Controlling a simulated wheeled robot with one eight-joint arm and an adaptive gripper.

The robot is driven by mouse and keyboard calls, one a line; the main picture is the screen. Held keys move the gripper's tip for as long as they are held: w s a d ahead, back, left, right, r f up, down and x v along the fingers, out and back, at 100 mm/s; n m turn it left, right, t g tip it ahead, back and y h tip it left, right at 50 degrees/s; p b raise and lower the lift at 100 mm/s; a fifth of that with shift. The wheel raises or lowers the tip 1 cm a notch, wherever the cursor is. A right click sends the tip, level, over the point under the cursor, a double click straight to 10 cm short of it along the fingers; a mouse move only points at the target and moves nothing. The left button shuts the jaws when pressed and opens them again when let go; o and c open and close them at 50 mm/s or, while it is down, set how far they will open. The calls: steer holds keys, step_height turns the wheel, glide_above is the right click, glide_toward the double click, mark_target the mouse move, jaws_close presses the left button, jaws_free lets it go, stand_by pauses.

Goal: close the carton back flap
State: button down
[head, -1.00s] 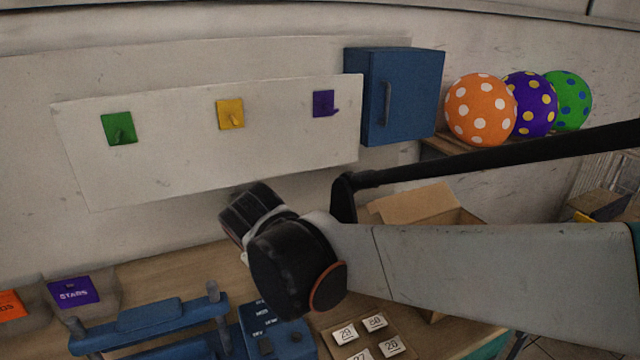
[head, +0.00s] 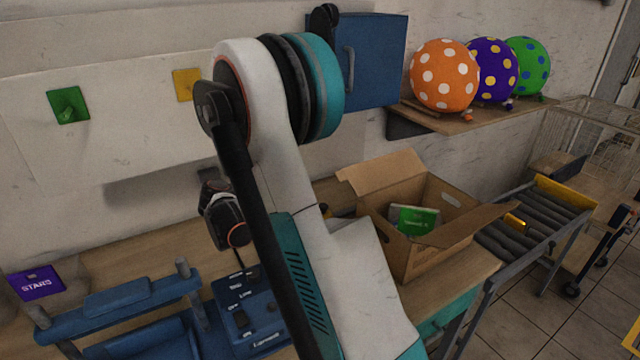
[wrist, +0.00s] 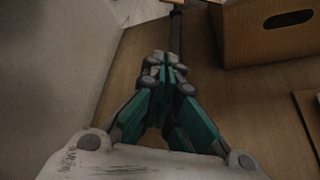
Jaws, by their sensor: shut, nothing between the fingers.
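The open brown carton (head: 400,248) stands on the workbench right of my arm in the head view. Its back flap (head: 382,172) is raised and leans outward toward the wall. Another flap (head: 470,225) spreads out at the front right. A green packet (head: 414,219) lies inside. In the wrist view my gripper (wrist: 168,68) is shut and empty, with its teal fingers together above the wooden bench. The carton wall with its hand hole (wrist: 262,38) is at upper right, apart from the fingers. In the head view my arm hides the fingers.
A blue cabinet (head: 372,65) and a shelf (head: 450,120) with spotted balloons are on the wall behind. A roller conveyor (head: 530,225) is right of the carton. Blue printing equipment (head: 250,315) is on the bench at lower left. A pale wall (wrist: 50,60) borders the bench.

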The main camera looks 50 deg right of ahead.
steer(key=b+x, duration=0.3)
steer(key=x, duration=0.9)
steer(key=shift+g+h, duration=0.3)
steer(key=shift+g, duration=0.1)
steer(key=r, duration=0.1)
steer(key=s+r, duration=0.1)
steer(key=s+a+r, duration=0.1)
steer(key=shift+s+r+b, duration=0.1)
steer(key=shift+r+b, duration=0.25)
steer(key=shift+d+r, duration=0.1)
steer(key=shift+s+r, duration=0.1)
steer(key=shift+r, duration=0.05)
